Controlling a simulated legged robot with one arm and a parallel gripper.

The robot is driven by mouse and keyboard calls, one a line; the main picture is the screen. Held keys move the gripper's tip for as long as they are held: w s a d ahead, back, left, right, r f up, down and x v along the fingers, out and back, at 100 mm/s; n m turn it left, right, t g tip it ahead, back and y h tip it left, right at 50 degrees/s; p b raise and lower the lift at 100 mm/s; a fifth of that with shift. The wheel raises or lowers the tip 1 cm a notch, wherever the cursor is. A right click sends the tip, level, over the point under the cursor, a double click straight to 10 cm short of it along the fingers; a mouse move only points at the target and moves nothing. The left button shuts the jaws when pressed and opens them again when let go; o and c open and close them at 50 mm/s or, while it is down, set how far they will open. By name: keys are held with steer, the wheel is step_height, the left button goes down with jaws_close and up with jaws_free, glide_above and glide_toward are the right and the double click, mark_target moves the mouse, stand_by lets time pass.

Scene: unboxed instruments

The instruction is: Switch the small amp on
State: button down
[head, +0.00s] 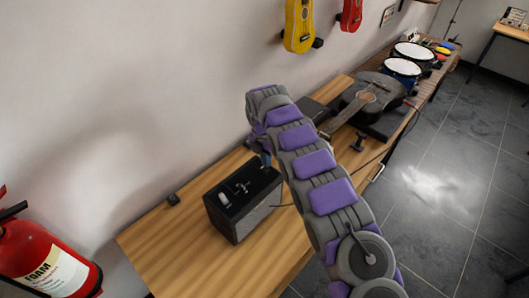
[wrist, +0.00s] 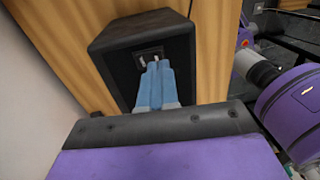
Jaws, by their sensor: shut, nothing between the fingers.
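The small amp (head: 243,203) is a black box standing upright on the wooden bench, with a few light controls on its top. In the wrist view the amp (wrist: 115,57) shows a small dark panel with two light metal stubs (wrist: 147,60). My gripper (head: 266,160) has blue fingers and reaches down at the amp's far edge. In the wrist view my gripper (wrist: 158,66) is shut and empty, with its tips just by the panel. The fingers hide part of the panel. I cannot tell whether they touch it, nor how the switch is set.
A small black block (head: 173,199) lies on the bench (head: 165,240) left of the amp. A dark guitar (head: 372,92) and drums (head: 413,52) lie further back. A yellow ukulele (head: 298,25) hangs on the wall. A red fire extinguisher (head: 38,258) stands at the left.

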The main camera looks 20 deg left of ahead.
steer(key=shift+s+a+f, duration=0.1)
steer(key=shift+f, duration=1.2)
